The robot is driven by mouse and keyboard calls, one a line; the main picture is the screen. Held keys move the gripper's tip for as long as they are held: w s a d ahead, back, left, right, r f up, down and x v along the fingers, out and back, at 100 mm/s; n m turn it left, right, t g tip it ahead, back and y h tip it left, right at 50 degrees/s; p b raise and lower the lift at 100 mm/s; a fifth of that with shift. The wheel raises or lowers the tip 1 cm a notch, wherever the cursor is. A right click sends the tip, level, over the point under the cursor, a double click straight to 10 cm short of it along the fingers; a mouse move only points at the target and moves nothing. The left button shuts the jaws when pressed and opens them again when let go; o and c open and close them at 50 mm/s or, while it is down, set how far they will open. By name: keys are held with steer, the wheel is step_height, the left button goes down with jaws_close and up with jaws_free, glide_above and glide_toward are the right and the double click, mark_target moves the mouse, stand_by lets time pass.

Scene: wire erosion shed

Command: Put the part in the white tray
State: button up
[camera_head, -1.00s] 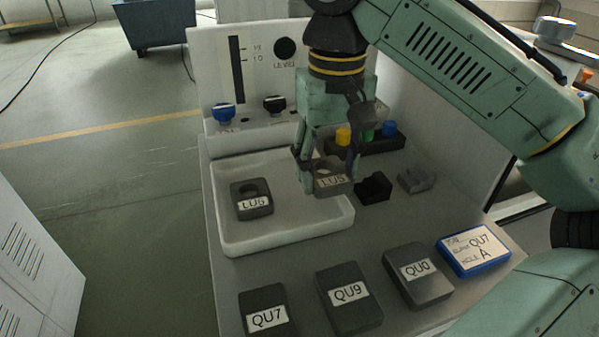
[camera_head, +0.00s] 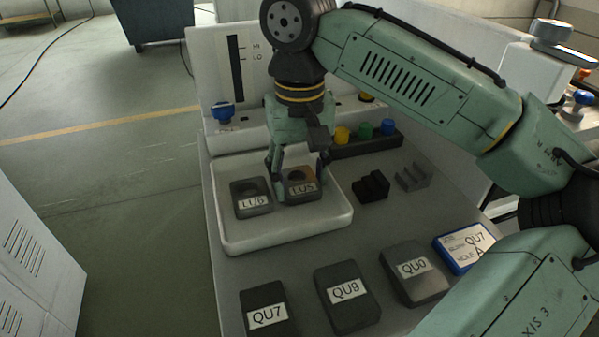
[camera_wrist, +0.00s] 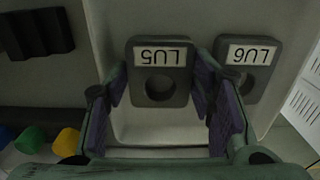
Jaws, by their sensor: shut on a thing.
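The part labelled LU5 (camera_head: 301,188) is a dark grey block with a round hole, between the fingers of my gripper (camera_head: 299,178). In the wrist view, LU5 (camera_wrist: 160,88) sits between the purple finger pads of my gripper (camera_wrist: 165,100), which is shut on it. It is inside the white tray (camera_head: 290,238), in the right half; I cannot tell whether it touches the tray floor. A similar part labelled LU6 (camera_head: 252,199) lies in the tray just left of it, and shows right of it in the wrist view (camera_wrist: 246,62).
Blocks labelled QU7 (camera_head: 266,310), QU9 (camera_head: 346,296) and QU0 (camera_head: 414,272) lie along the front. A blue-framed card (camera_head: 466,247) is at the right. A black stepped block (camera_head: 371,187) and a grey one (camera_head: 412,177) lie right of the tray. A rack with coloured caps (camera_head: 367,145) stands behind.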

mark_target(300, 183)
steer(key=o, duration=1.4)
steer(key=shift+f, duration=0.1)
step_height(300, 183, up, 12)
steer(key=shift+r+p, duration=0.2)
steer(key=shift+p, duration=0.2)
steer(key=shift+s, duration=0.1)
